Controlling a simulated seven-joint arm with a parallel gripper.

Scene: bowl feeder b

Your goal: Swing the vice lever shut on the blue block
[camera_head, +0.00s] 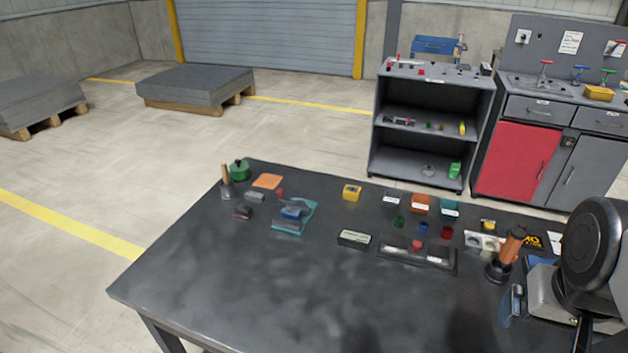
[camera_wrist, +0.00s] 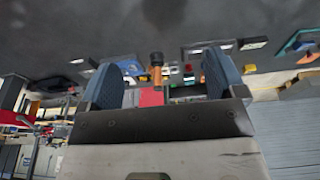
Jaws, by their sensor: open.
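A teal base (camera_head: 309,207) with a grey fixture and a small blue piece (camera_head: 291,212) on it lies left of the table's middle; it looks like the vice with the blue block. Its lever cannot be made out at this size. A teal shape (camera_wrist: 297,42) at the upper right of the wrist view may be the same base. My gripper (camera_head: 526,283) is at the table's right side, far from that base. In the wrist view its two blue-grey fingers stand wide apart, with nothing held between them.
An orange-handled tool (camera_head: 513,243) with a black foot stands close to my gripper; it also shows beyond the fingers in the wrist view (camera_wrist: 156,62). A long dark tray (camera_head: 400,257), a small label box (camera_head: 354,239) and several coloured bins lie between. The table's front left is clear.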

